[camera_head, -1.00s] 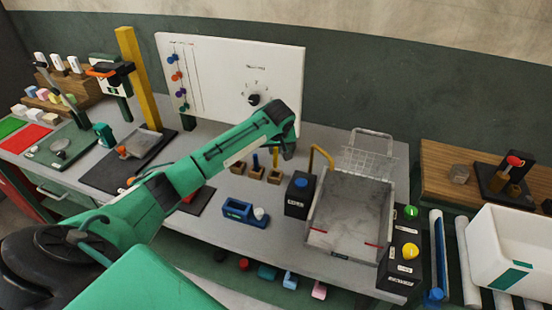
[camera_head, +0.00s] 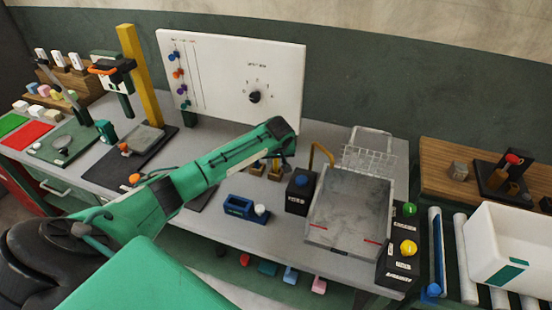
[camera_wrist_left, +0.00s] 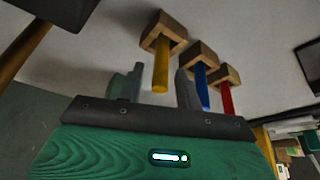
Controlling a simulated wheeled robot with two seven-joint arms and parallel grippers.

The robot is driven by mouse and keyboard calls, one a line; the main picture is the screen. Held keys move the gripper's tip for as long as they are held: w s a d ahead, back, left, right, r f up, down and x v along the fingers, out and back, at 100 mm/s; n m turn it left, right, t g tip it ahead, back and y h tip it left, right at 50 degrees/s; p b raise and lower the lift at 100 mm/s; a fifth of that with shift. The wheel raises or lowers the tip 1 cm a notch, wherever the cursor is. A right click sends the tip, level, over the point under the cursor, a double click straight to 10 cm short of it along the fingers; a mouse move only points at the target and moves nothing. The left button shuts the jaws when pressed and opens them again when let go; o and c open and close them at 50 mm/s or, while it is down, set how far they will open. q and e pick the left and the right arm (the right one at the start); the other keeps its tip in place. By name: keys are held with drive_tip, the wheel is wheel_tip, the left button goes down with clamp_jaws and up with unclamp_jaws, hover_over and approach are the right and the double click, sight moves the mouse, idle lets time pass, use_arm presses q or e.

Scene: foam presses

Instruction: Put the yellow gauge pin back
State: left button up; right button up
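The yellow gauge pin (camera_wrist_left: 161,68) sits in a wooden block (camera_wrist_left: 165,30) in the left wrist view. A blue pin (camera_wrist_left: 201,88) and a red pin (camera_wrist_left: 226,99) sit in their own blocks to its right. My left gripper (camera_wrist_left: 158,84) is open, with one finger on each side of the yellow pin and visible gaps between. In the head view my left gripper (camera_head: 284,150) is low over the row of wooden blocks (camera_head: 255,169) and partly hides them and the pins. My right gripper is not in view.
A blue holder (camera_head: 239,207) with a white knob stands in front of the blocks. A black box with a blue button (camera_head: 298,194) and a grey tray (camera_head: 347,210) are to the right. A white dial panel (camera_head: 225,75) stands behind.

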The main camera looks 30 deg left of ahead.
use_arm(q)
drive_tip(key=shift+d+r, duration=0.1)
drive_tip(key=shift+r, duration=0.3)
drive_tip(key=b+v, duration=0.2)
drive_tip(key=v, duration=0.9)
drive_tip(key=shift+s+r, duration=0.15)
drive_tip(key=shift+r, duration=0.05)
